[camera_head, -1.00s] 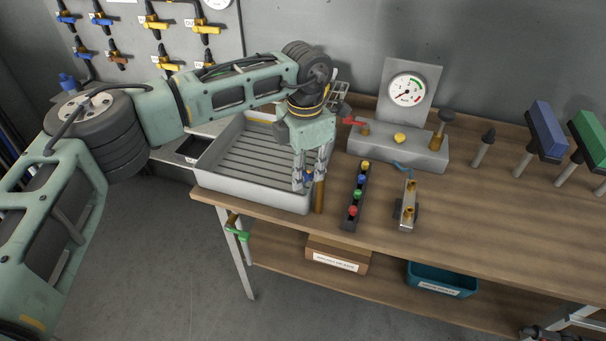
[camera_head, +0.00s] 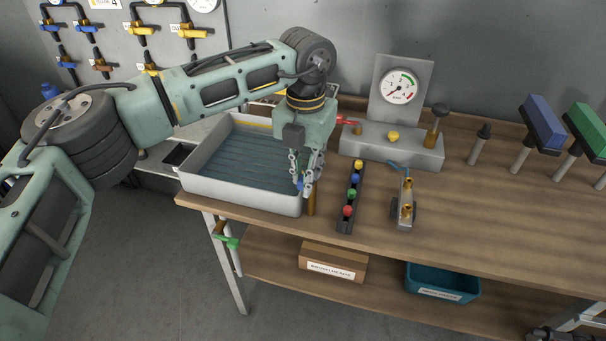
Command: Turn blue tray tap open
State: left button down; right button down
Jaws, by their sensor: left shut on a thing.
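The blue tray tap (camera_head: 301,184) is a small blue handle by a brown upright post (camera_head: 311,200) at the tray's front right corner. My left gripper (camera_head: 303,182) points down at it, with its fingers shut on the blue handle and hiding much of it. The handle's exact angle is hard to see. The grey-white tray (camera_head: 240,203) sits on the left end of the bench, and its ribbed floor looks dark blue, as if under water. My right gripper is not in view.
A rack of coloured knobs (camera_head: 349,200) and a brass fitting (camera_head: 407,200) stand right of the tap. A gauge block (camera_head: 390,146) with a red lever (camera_head: 347,119) is behind. A green tap (camera_head: 228,242) hangs below the tray. The bench's right front is clear.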

pick_arm(q)
jog(key=shift+r, duration=0.1)
dwell(0.3)
jog(key=c, duration=1.7)
grip_release()
jog(key=shift+d, duration=0.1)
notch_tip(320, 180, up, 12)
